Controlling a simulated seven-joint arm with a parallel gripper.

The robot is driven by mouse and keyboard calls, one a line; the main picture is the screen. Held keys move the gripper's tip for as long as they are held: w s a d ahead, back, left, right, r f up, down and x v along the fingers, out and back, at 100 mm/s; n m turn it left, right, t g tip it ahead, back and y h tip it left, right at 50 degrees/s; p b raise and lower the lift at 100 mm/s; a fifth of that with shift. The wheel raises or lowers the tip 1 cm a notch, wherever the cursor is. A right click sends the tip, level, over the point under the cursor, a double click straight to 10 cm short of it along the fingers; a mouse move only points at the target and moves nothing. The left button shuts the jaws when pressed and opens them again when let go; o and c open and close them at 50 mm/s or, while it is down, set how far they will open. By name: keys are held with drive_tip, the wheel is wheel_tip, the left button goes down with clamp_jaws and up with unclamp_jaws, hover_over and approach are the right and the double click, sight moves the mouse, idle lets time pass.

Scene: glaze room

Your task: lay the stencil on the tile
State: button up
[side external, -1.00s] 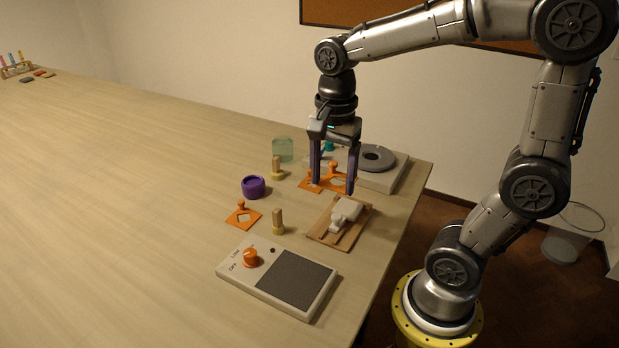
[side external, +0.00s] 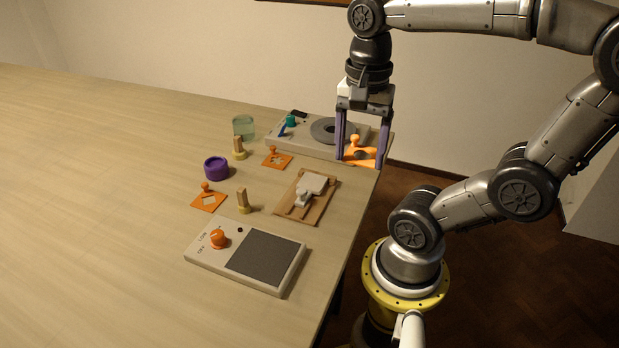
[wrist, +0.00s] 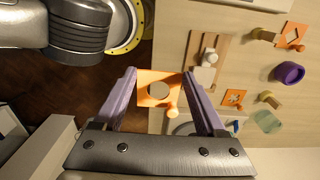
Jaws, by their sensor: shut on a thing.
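My gripper (side external: 361,162) is shut on an orange stencil (side external: 350,150) with a round hole and a small knob. The stencil is held flat between the two purple fingers at the back right, near the table's edge. In the wrist view, the stencil (wrist: 145,82) spans the fingers, its round hole and knob visible. I cannot tell for sure which thing is the tile; a white piece (side external: 314,183) lies on a wooden board (side external: 290,212).
A grey-padded device (side external: 215,260) with an orange knob is in front. A pale unit (side external: 285,138) with a grey ring stands behind. A purple pot (side external: 216,169), two wooden-handled pieces (side external: 242,198) and a glass jar (side external: 243,127) stand left. The table's far left is clear.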

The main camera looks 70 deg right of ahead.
drive_tip(key=w+d+f, duration=0.2)
drive_tip(key=w+f, duration=0.1)
drive_tip(key=w, duration=0.3)
hover_over(308, 189)
drive_tip(key=f, duration=0.5)
drive_tip(key=shift+s+f, duration=0.15)
drive_tip(key=shift+s, duration=0.05)
drive_tip(key=shift+w+f, duration=0.15)
drive_tip(key=shift+f, duration=0.8)
drive_tip(key=shift+w+f, duration=0.1)
drive_tip(key=shift+f, duration=0.8)
drive_tip(key=o, duration=1.3)
drive_tip(key=shift+f, duration=0.15)
drive_tip(key=shift+c, duration=0.2)
